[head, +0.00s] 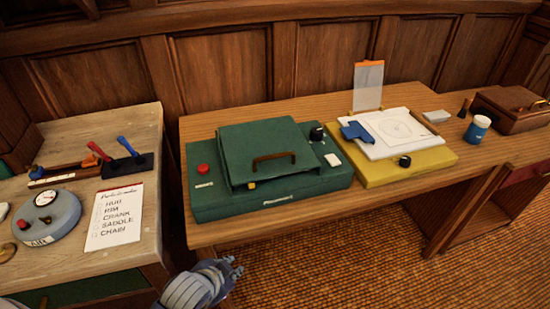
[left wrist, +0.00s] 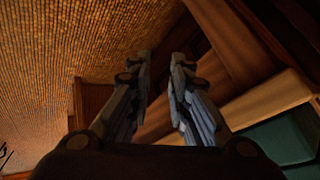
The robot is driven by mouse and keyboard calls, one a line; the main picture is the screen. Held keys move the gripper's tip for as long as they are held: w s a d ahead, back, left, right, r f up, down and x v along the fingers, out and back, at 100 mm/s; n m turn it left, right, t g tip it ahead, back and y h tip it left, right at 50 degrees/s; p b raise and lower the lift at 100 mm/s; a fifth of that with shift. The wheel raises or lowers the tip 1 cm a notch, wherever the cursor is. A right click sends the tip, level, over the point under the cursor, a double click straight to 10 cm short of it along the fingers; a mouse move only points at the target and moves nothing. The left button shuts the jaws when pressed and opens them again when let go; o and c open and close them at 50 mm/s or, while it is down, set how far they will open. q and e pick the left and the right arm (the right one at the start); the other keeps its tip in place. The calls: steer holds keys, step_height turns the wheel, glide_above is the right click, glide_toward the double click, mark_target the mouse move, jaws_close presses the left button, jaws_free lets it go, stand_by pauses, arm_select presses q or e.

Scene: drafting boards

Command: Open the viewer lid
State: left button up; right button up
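The green viewer (head: 270,202) sits on the left part of the long wooden desk. Its lid (head: 250,139) is down and has a brown bar handle (head: 274,160) on top. A small yellow catch (head: 252,186) shows at the lid's front edge. My left gripper (head: 234,267) is in front of the desk, below the viewer and apart from it. In the left wrist view its two fingers (left wrist: 160,64) are apart with nothing between them. My right gripper is not in view.
The desk's front edge (head: 300,222) lies between my left gripper and the viewer. A yellow board (head: 436,159) with paper stands right of the viewer. A blue cup (head: 478,128) and brown case (head: 508,108) are farther right. A side table (head: 75,190) with tools stands left.

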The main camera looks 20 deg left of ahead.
arm_select(q)
step_height(320, 180, up, 6)
steer(key=m+t+h, duration=0.4)
steer(key=m+t, duration=0.5)
steer(key=m, duration=0.4)
glide_toward(275, 155)
steer(key=x, duration=0.6)
steer(key=p+x, duration=0.1)
steer(key=x, duration=0.3)
steer(key=shift+f, duration=0.3)
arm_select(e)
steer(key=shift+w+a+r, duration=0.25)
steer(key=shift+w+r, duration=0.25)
arm_select(q)
steer(key=shift+c, duration=0.5)
steer(key=shift+g, duration=0.3)
jaws_close()
